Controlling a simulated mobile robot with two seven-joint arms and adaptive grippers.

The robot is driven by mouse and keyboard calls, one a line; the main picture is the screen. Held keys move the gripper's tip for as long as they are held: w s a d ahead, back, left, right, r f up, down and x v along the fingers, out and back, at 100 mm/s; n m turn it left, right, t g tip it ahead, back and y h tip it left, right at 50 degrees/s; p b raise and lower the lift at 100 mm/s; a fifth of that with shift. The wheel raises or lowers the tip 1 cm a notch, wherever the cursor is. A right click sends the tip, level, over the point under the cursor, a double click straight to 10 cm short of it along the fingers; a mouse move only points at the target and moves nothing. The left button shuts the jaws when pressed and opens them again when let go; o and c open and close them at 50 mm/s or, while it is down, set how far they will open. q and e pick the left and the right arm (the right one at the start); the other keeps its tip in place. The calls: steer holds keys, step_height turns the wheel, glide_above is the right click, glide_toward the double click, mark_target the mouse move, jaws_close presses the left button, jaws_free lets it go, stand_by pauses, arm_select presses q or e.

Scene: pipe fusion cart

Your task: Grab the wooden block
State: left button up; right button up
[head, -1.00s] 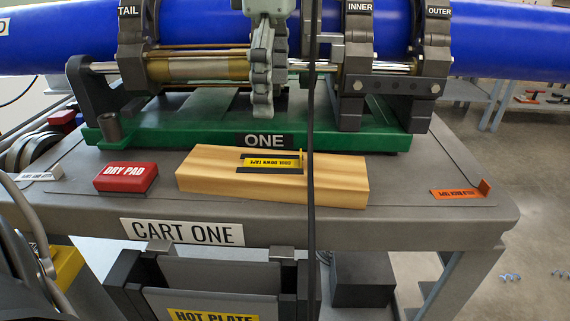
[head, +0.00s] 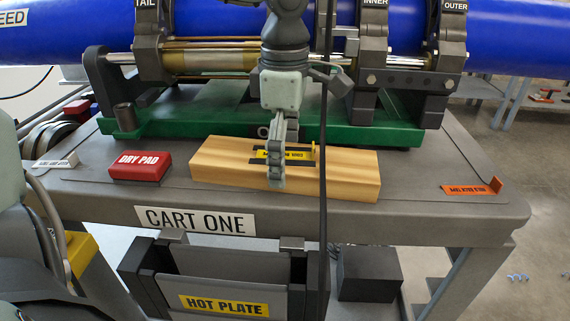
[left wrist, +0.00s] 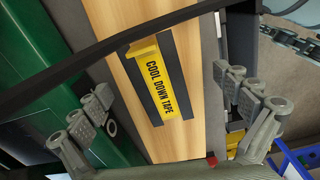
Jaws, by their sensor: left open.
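The wooden block (head: 350,175) lies flat on the cart top, in front of the green base. It is long and pale, with a dark-edged recess holding a yellow cool down tape label piece (head: 285,154). My left gripper (head: 277,180) points down at the block's middle, seen nearly edge-on in the head view. In the left wrist view its fingers are spread, one on each side of the block (left wrist: 203,50), with nothing held. I cannot tell whether the fingers touch the block. My right gripper is not in view.
A red dry pad (head: 140,166) lies left of the block, an orange tag (head: 472,189) far right. The green base (head: 375,135) carrying the clamps and blue pipe (head: 510,40) stands close behind. A dark cable (head: 323,220) hangs in front.

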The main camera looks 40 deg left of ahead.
arm_select(q)
steer(key=shift+c, duration=0.2)
steer(key=c, duration=1.7)
steer(key=shift+r, duration=0.2)
